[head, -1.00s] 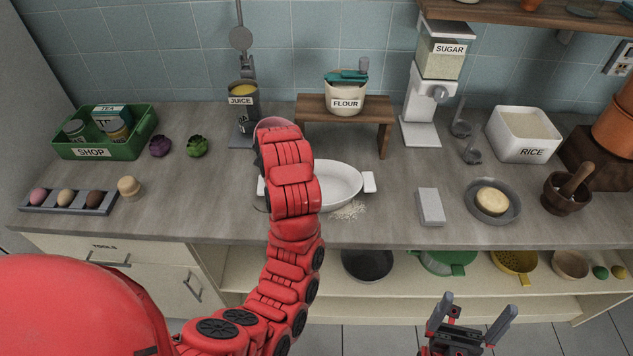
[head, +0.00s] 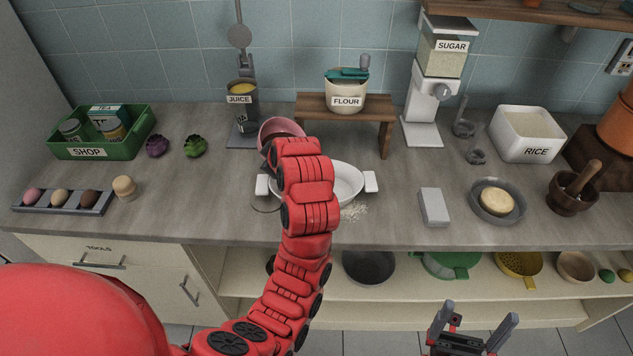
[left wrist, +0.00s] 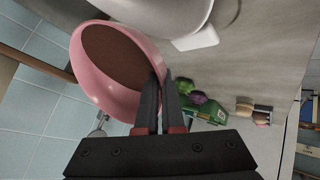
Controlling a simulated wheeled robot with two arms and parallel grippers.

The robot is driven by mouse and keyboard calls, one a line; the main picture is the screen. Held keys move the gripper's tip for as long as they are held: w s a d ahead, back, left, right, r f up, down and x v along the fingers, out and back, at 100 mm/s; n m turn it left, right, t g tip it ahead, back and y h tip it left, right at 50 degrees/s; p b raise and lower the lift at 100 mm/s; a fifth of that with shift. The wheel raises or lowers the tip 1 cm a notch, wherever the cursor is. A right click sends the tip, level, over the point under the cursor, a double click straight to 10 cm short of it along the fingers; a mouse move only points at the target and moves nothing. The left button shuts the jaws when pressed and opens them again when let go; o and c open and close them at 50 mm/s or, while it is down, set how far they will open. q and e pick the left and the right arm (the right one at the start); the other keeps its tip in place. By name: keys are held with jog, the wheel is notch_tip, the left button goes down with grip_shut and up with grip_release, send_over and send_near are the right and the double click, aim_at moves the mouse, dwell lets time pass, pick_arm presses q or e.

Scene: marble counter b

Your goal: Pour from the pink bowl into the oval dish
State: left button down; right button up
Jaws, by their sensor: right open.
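The pink bowl (head: 283,126) is held in the air behind my left arm, over the back side of the oval dish. In the left wrist view the pink bowl (left wrist: 88,78) is tilted, with a brown area inside; I cannot tell if that is contents. My left gripper (left wrist: 160,82) is shut on its rim. The white oval dish (head: 349,181) stands on the counter, partly hidden by my left arm; part of it shows in the left wrist view (left wrist: 172,12). My right gripper (head: 480,324) is open and empty in front of the counter.
Pale grains (head: 354,211) lie on the counter at the dish's front right. A wooden stand (head: 345,104) with the flour canister (head: 346,94) is behind the dish. The juice dispenser (head: 241,112) stands at the back left. A grey block (head: 434,207) lies to the right.

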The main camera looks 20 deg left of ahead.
pick_arm(q)
jog(key=shift+d+f+y+b, duration=0.3)
jog(key=shift+y+b, duration=0.3)
jog(key=shift+b, duration=0.65)
jog(key=shift+s+d+r+m+t+y, duration=0.1)
jog(key=shift+d+r+m+t+y, duration=0.1)
jog(key=shift+m+t+y, duration=0.1)
jog(key=shift+d+r+y+p, duration=0.2)
jog(key=shift+r+y+p, duration=0.1)
jog(key=shift+y+p, duration=0.3)
jog(key=shift+s+d+f+m+t+y, duration=0.1)
jog(key=shift+d+f+m+t+y, duration=0.2)
jog(key=shift+f+m+t+y, duration=0.25)
dwell(1.0)
jog(key=shift+s+d+r+t+y+p, duration=0.1)
jog(key=shift+d+r+t+y+p, duration=0.3)
jog(key=shift+y, duration=0.35)
dwell(0.9)
jog(key=shift+s+d+r+m+t+y, duration=0.1)
jog(key=shift+d+m+t+y, duration=0.1)
jog(key=shift+d+y, duration=0.3)
jog(key=shift+s+d+r+m+t+y, duration=0.15)
jog(key=shift+d+y, duration=0.15)
jog(key=shift+d, duration=0.4)
